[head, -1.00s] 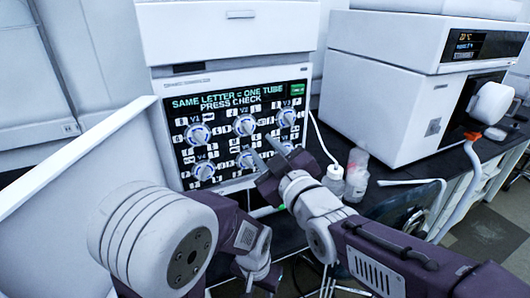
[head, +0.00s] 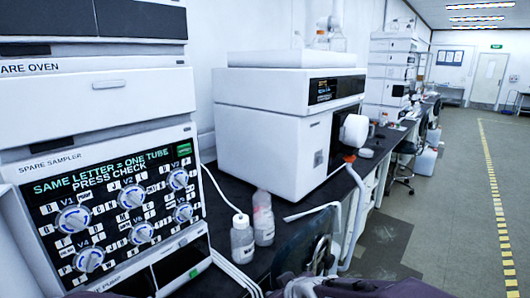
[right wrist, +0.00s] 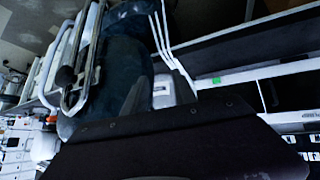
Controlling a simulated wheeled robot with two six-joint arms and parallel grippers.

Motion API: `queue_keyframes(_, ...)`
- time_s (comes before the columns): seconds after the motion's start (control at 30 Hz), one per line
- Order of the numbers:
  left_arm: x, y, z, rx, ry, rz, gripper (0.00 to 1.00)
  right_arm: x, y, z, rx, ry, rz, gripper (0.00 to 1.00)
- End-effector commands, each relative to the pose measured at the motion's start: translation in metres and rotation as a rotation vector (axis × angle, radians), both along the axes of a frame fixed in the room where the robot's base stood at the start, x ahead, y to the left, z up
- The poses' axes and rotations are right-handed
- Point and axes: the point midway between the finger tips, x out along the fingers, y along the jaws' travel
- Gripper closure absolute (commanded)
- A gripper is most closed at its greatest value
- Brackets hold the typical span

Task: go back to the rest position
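The spare sampler panel (head: 20,190) stands at the left of the head view. Its dark screen reads "SAME LETTER = ONE TUBE, PRESS CHECK". Several round white-and-blue knobs show on it, with a small green button (head: 184,149) at its top right. Only a strip of my purple arm shows along the bottom edge of the head view, and no fingertips show there. My left gripper is out of view. The right wrist view shows a large dark part of my right gripper in front of the lens.
A white instrument (head: 265,150) stands on the dark bench (head: 225,255). Two bottles (head: 242,240) (head: 263,218) stand in front of it. A dark chair (head: 305,245) is at the bench's front edge. Open floor (head: 440,200) lies at the right.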

Motion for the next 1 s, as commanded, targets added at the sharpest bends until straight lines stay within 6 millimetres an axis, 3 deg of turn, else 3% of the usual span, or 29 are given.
queue_keyframes(0.03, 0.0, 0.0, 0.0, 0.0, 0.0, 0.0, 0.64, -0.014, -0.03, -0.021, -0.01, 0.094, -0.085, 0.67)
queue_keyframes(0.1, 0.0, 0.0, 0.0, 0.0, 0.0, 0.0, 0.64, -0.038, -0.064, -0.046, -0.018, 0.222, -0.196, 0.67)
queue_keyframes(0.2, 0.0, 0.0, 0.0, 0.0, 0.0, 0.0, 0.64, -0.078, -0.103, -0.073, -0.022, 0.387, -0.343, 0.67)
queue_keyframes(0.37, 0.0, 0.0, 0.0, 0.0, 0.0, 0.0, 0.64, -0.149, -0.146, -0.101, -0.015, 0.636, -0.57, 0.67)
queue_keyframes(0.4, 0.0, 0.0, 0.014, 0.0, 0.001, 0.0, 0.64, -0.16, -0.151, -0.089, -0.013, 0.673, -0.602, 0.67)
queue_keyframes(0.5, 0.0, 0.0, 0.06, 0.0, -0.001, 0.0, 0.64, -0.156, -0.148, -0.043, -0.014, 0.661, -0.588, 0.67)
queue_keyframes(0.7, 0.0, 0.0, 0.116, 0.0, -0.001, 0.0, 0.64, -0.155, -0.148, 0.013, -0.016, 0.658, -0.584, 0.67)
queue_keyframes(0.83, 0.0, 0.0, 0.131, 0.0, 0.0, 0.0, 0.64, -0.155, -0.148, 0.028, -0.015, 0.658, -0.583, 0.67)
queue_keyframes(1.0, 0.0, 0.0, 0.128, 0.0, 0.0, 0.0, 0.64, -0.155, -0.147, 0.025, -0.016, 0.657, -0.582, 0.67)
